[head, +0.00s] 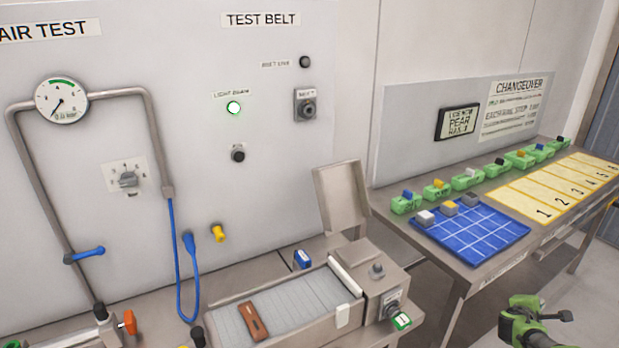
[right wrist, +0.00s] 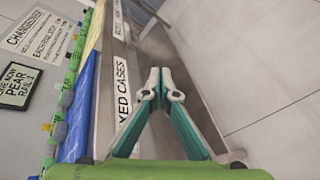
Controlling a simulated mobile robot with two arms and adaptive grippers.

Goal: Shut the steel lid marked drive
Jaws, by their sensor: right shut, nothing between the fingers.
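A steel lid (head: 342,198) stands raised, tilted back, behind the drive end of the test belt in the head view. No drive marking is readable on it. The steel housing (head: 376,268) in front of it carries a knob and a switch. My right gripper (head: 562,316) is low at the right, well to the right of the lid and apart from it. In the right wrist view its fingertips (right wrist: 163,84) meet with nothing between them. The lid is not in the right wrist view. My left gripper is not in view.
A brown block (head: 253,321) lies on the grey belt (head: 289,300). The changeover table, with a blue grid mat (head: 470,240), several green blocks and a yellow numbered strip (head: 545,188), stands between my right gripper and the wall. Floor is clear right of that table.

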